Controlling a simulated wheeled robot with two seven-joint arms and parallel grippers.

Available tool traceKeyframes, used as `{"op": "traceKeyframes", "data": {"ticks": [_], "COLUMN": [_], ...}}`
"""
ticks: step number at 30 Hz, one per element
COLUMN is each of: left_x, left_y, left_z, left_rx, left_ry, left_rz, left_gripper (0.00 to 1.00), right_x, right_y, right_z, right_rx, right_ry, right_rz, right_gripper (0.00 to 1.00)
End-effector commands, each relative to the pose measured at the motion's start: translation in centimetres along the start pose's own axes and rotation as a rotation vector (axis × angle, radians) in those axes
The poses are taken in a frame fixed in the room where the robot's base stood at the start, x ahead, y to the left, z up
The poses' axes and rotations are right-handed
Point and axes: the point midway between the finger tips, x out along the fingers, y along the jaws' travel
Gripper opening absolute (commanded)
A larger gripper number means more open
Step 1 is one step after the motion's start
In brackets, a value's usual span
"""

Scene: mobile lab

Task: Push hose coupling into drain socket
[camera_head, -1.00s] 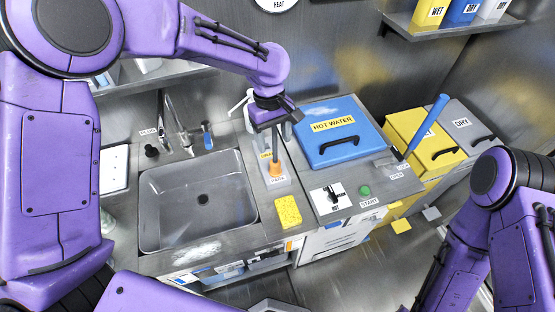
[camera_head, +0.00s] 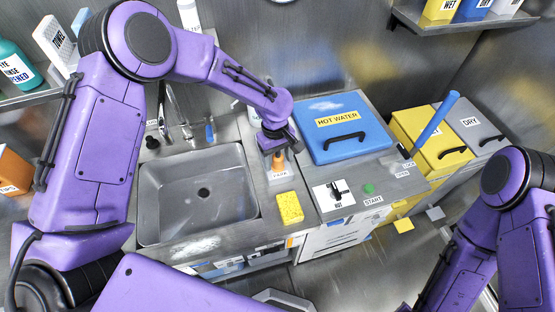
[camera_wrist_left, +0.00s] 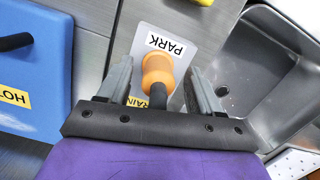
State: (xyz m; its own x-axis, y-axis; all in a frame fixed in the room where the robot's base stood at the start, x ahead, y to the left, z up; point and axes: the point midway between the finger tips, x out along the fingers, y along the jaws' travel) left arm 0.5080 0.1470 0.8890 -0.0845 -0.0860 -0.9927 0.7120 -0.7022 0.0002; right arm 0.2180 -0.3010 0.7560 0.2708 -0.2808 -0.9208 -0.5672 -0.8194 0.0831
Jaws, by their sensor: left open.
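The orange hose coupling (camera_head: 277,161) stands on a pale plate between the sink and the blue box. In the left wrist view the coupling (camera_wrist_left: 158,72) sits between the two grey fingers of my left gripper (camera_wrist_left: 160,82). The fingers are open, one on each side, with visible gaps. In the head view my left gripper (camera_head: 276,152) is low over the coupling and covers its upper part. A PARK label (camera_wrist_left: 166,44) lies just past the coupling, and a partly covered yellow DRAIN label (camera_wrist_left: 156,97) lies on its near side. The drain socket's opening is hidden. My right gripper is out of view.
The sink basin (camera_head: 197,205) is left of the coupling. A yellow sponge (camera_head: 289,207) lies in front of it. The blue HOT WATER lid (camera_head: 345,142) is close on the right. My right arm is at the right edge.

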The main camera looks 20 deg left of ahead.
Motion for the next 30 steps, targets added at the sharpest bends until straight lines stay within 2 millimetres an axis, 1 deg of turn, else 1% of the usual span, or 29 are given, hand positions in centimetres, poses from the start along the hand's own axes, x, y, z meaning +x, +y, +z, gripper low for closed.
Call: {"op": "traceKeyframes", "data": {"ticks": [5, 6, 8, 9, 11, 12, 19, 22, 25, 28, 30], "left_x": [0.2, 0.1, 0.1, 0.1, 0.1, 0.1, 0.1, -0.3, -1.3, -3.2, -4.4], "left_y": [0.1, 0.1, 0.1, 0.1, 0.1, 0.1, 0.1, 0.2, 0.2, 0.2, -1.0], "left_z": [0.0, 0.0, 0.0, 0.0, 0.1, 0.1, 0.1, 0.1, 0.2, 0.4, 0.9], "left_rx": [0.001, 0.001, 0.002, 0.002, 0.002, 0.002, 0.002, 0.003, 0.002, 0.003, 0.002], "left_ry": [0.0, 0.001, 0.0, 0.0, 0.0, 0.0, 0.001, 0.002, 0.002, 0.004, 0.004], "left_rz": [0.001, 0.001, 0.001, 0.001, 0.001, 0.001, 0.001, 0.001, 0.002, 0.005, 0.004], "left_gripper": [0.65, 0.62, 0.42, 0.29, 0.1, 0.02, 0.02, 0.02, 0.02, 0.02, 0.02], "right_x": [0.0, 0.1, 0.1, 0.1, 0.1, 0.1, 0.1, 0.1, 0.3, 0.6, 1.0], "right_y": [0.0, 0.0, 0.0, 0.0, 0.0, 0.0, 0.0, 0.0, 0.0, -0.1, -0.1], "right_z": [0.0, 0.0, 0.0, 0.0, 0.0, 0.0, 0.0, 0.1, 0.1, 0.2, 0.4], "right_rx": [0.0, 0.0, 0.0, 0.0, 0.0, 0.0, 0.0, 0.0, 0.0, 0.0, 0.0], "right_ry": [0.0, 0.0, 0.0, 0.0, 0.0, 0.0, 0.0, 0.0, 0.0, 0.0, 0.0], "right_rz": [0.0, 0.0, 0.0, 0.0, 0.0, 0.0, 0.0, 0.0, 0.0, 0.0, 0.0], "right_gripper": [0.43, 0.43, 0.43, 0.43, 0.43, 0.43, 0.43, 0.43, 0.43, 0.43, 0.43]}}
